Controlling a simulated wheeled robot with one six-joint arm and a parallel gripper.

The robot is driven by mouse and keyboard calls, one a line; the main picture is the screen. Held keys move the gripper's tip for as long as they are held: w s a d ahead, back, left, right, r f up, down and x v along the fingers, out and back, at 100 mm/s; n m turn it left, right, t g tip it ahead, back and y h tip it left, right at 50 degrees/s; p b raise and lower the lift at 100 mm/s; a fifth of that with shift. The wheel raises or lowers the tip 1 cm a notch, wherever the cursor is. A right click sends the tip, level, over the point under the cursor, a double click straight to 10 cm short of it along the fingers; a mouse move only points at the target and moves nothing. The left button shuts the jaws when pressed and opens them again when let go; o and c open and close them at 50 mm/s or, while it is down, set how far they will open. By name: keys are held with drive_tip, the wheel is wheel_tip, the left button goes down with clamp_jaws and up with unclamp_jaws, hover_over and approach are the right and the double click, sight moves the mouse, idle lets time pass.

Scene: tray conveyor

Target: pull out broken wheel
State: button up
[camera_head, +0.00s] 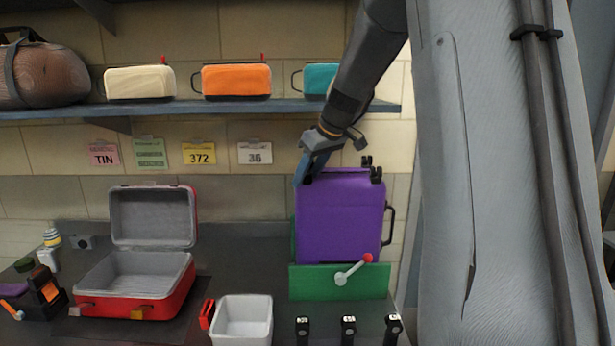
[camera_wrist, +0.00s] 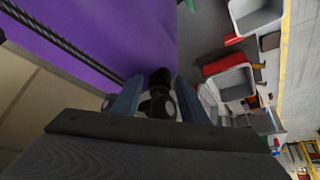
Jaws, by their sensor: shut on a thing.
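A purple suitcase (camera_head: 340,220) stands on end in a green holder (camera_head: 338,284), with its wheels at the top. Black wheels (camera_head: 376,174) show at its top right corner. My gripper (camera_head: 305,178) is at the top left corner of the suitcase, pointing down. In the wrist view the two blue fingers of my gripper (camera_wrist: 158,100) are closed around a black and grey wheel (camera_wrist: 160,82) beside the purple shell (camera_wrist: 75,50). The wheel appears to be still at the suitcase's edge. In the head view my gripper mostly hides this wheel.
A lever with a red knob (camera_head: 367,258) is on the holder's front. An open red case (camera_head: 152,265) lies to the left, and a white bin (camera_head: 243,320) stands in front. Several black wheel-like parts (camera_head: 348,328) stand at the front right. A shelf (camera_head: 200,107) with small cases runs behind.

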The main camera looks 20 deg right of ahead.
drive_tip(key=shift+r+p, duration=1.65)
drive_tip(key=shift+r, duration=1.1)
drive_tip(key=shift+r+p, duration=1.15)
drive_tip(key=shift+r, duration=0.8)
